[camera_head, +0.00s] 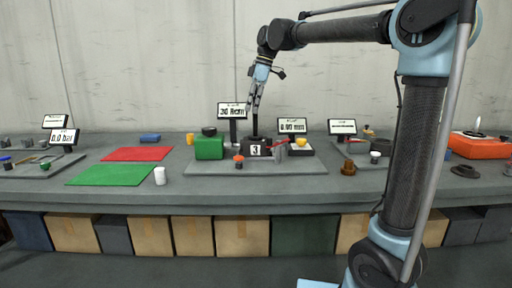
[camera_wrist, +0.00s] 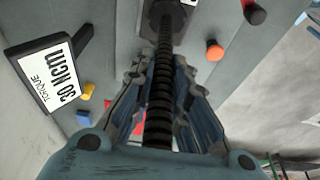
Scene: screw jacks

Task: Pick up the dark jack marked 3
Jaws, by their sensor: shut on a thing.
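The dark jack marked 3 (camera_head: 255,149) stands upright on a grey board (camera_head: 312,162) on the bench, with its white number plate facing the head camera. Its dark screw (camera_head: 254,124) rises straight up from the body. My gripper (camera_head: 254,106) points down from above and is shut on the upper screw. In the wrist view the black threaded screw (camera_wrist: 164,45) runs between the two fingers of my gripper (camera_wrist: 162,80). The jack's body is mostly out of sight there.
A green block (camera_head: 209,148) with a dark round piece on top stands left of the jack. An orange-topped piece (camera_head: 238,159) is close in front. Display signs (camera_head: 292,126) stand behind.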

